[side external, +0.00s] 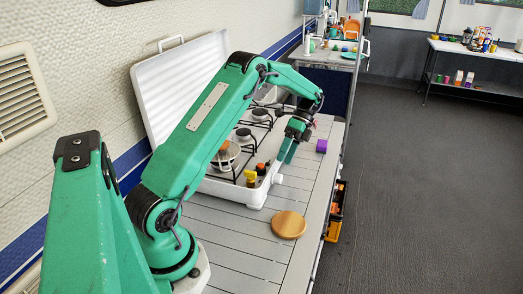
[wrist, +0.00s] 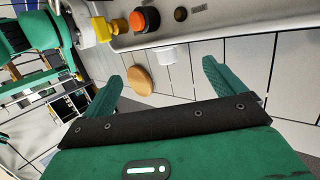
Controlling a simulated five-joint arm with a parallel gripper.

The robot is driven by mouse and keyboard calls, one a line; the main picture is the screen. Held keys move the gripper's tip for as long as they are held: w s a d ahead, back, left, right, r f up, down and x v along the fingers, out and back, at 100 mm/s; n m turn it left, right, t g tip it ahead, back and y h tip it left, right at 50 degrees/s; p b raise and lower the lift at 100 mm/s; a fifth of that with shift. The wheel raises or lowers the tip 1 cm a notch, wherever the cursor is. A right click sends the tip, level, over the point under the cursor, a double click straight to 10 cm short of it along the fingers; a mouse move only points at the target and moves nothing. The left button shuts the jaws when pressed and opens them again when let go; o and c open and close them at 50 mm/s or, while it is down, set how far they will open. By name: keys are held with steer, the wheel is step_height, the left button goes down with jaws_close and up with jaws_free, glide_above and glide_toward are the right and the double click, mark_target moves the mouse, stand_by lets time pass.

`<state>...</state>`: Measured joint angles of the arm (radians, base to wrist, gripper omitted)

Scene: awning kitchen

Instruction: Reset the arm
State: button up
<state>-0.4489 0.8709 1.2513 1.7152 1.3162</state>
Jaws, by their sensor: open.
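My green arm reaches over the stove from the near left, bent at the elbow.
The white stove (side external: 234,190) with its lid up stands against the wall; its yellow knob (side external: 251,178) faces front. Open floor lies right.

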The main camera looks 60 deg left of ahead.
steer(key=shift+r, duration=0.1)
steer(key=s+d+r+n+t+y, duration=0.2)
steer(key=s+d+r+t, duration=0.1)
steer(key=d+r, duration=0.35)
steer(key=s+d+r+n+t+y, duration=0.1)
steer(key=s+d+r+n+t, duration=0.2)
steer(key=d+r, duration=0.35)
steer(key=s+d+r+n+t, duration=0.2)
steer(key=s+d+t, duration=0.1)
steer(key=s, duration=0.3)
steer(key=s+d+r+n+t, duration=0.1)
steer(key=s+d+n+t, duration=0.2)
steer(key=s, duration=0.3)
steer(key=shift+s+d+r+t+y, duration=0.3)
steer(key=shift+d+r+t, duration=0.05)
steer(key=shift+r+t, duration=0.05)
